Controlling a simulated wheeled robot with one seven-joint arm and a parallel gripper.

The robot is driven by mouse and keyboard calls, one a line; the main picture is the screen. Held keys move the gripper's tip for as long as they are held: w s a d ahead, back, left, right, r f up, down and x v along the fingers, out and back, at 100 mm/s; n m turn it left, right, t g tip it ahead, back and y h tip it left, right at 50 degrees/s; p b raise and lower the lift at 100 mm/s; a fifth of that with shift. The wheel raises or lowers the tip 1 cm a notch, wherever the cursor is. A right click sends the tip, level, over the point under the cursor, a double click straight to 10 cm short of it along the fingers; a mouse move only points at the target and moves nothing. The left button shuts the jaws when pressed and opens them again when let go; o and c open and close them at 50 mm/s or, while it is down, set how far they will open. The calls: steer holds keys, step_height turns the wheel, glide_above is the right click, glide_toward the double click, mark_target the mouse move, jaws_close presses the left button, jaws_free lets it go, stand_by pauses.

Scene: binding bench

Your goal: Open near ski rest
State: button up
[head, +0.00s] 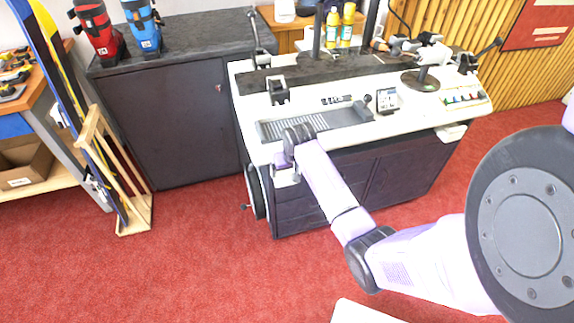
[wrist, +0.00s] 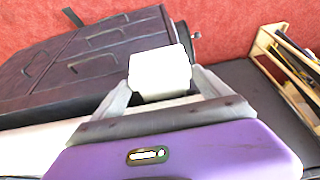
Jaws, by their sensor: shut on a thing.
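My gripper (head: 284,168) is at the front left edge of the white-topped binding bench (head: 240,122). In the wrist view its two grey fingers (wrist: 161,88) are shut on a white block (wrist: 160,66), which I take to be the near ski rest. In the head view the gripper and wrist mostly hide this block. A similar white block (head: 451,132) sticks out from the bench's front right edge. I cannot tell how far the held block stands out from the bench.
The bench's dark cabinet (head: 400,180) has a round black wheel (head: 255,190) on its left side. A wooden rack (head: 133,213) with skis stands farther left. A dark cupboard (head: 165,120) bears red (head: 97,30) and blue (head: 143,28) boots. Red floor in front is largely clear.

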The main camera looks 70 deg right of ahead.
steer(key=s+a+p, duration=0.9)
steer(key=a, duration=0.2)
steer(key=shift+s+a, duration=0.3)
steer(key=shift+s, duration=0.1)
steer(key=o, duration=1.9)
steer(key=v, duration=0.7)
steer(key=shift+r, duration=0.35)
steer(key=shift+a, duration=0.1)
